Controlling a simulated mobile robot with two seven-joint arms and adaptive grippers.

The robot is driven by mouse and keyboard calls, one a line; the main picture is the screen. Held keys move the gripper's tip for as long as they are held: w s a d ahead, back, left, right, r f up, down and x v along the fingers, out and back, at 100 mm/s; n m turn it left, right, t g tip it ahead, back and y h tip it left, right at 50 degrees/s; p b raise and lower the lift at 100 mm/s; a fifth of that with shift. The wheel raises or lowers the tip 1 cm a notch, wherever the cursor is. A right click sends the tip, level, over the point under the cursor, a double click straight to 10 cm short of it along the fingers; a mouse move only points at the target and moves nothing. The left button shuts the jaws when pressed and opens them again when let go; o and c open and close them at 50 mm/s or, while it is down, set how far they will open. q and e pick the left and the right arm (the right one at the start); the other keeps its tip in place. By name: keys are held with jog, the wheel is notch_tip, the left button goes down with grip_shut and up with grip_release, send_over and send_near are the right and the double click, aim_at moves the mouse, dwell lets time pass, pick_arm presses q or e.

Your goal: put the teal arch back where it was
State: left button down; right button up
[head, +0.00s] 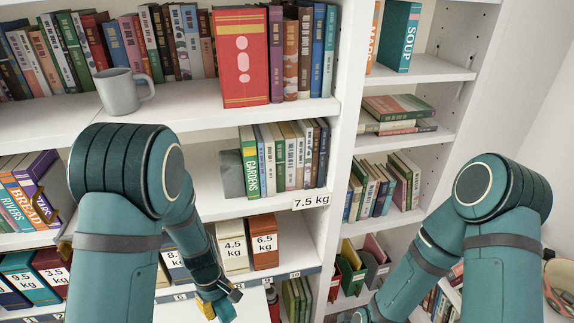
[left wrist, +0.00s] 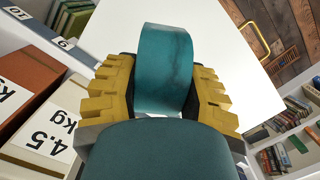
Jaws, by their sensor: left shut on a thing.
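The teal arch (left wrist: 165,60) is between the yellow fingers of my left gripper (left wrist: 163,78) in the left wrist view. The fingers are shut on its two sides, and its curved band stands out beyond them over a white surface. In the head view my left gripper (head: 216,302) is low in the picture, below and in front of the shelf with the weight-labelled boxes. The arch is hard to make out there. My right arm comes in from the right, but its gripper is outside the picture.
A white box marked 4.5 kg (head: 234,255) and a brown box marked 6.5 kg (head: 263,242) stand on the shelf beyond my left gripper. A grey mug (head: 120,92) stands on a higher shelf. The white surface (left wrist: 230,45) under the arch looks bare.

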pick_arm(q)
notch_tip(320, 180, up, 5)
jog(key=m, duration=0.7)
jog(key=shift+w+a+r+m+y, duration=0.1)
jog(key=shift+w+a+m+y, duration=0.05)
jog(key=shift+m+y, duration=0.25)
jog(key=shift+w+a+r+m, duration=0.15)
jog(key=shift+a+r+m, duration=0.15)
jog(key=shift+r+m, duration=0.3)
jog(key=shift+f, duration=0.1)
jog(key=shift+d, duration=0.1)
